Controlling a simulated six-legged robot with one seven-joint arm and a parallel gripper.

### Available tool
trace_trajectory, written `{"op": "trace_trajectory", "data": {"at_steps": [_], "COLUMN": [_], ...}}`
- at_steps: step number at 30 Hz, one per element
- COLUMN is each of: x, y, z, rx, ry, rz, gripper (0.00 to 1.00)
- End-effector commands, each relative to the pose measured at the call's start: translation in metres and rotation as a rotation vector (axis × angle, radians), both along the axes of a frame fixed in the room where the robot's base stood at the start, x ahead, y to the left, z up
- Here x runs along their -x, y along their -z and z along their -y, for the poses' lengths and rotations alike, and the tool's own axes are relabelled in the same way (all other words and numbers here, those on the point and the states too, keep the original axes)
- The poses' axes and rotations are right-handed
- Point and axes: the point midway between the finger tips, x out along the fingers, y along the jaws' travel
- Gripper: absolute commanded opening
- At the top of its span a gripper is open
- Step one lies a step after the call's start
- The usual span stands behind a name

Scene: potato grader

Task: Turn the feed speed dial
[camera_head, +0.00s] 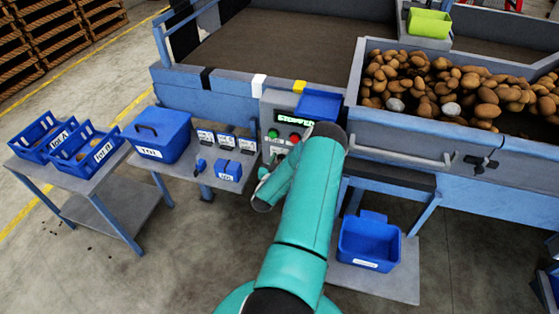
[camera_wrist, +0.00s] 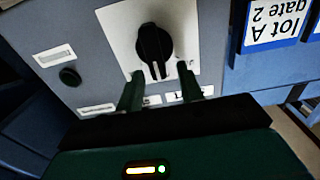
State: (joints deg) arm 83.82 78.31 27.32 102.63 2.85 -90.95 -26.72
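The feed speed dial (camera_wrist: 154,43) is a black knob with a pale pointer line, on a white plate on the grey control panel (camera_wrist: 84,35). In the wrist view its pointer is toward my gripper (camera_wrist: 159,72). My gripper is open, with one dark green finger on each side of the dial's near end. Gaps show between the fingers and the knob, and I cannot tell whether the tips reach its depth. In the head view the control panel (camera_head: 277,104) has a lit display reading "STOPPED"; my arm hides the dial and the fingers there.
A small black button (camera_wrist: 69,77) sits beside the dial plate. Green (camera_head: 273,133) and red (camera_head: 295,138) buttons are on the panel. A hopper of potatoes (camera_head: 450,88) is at the right, a blue lidded box (camera_head: 158,132) at the left. A blue bin (camera_head: 369,243) stands low at the right.

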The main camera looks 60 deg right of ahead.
Motion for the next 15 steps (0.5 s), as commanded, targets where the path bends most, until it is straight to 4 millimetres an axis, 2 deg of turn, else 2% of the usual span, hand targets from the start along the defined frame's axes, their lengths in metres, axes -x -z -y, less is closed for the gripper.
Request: {"op": "trace_trajectory", "data": {"at_steps": [2,7,15], "x": [0.0000,0.0000,-0.0001], "y": [0.0000,0.0000,-0.0003], "z": [-0.0002,-0.0003,-0.0005], "rx": [0.000,0.000,0.000], "ry": [0.000,0.000,-0.001], "rz": [0.000,0.000,0.007], "gripper": [0.35,0.02,0.00]}}
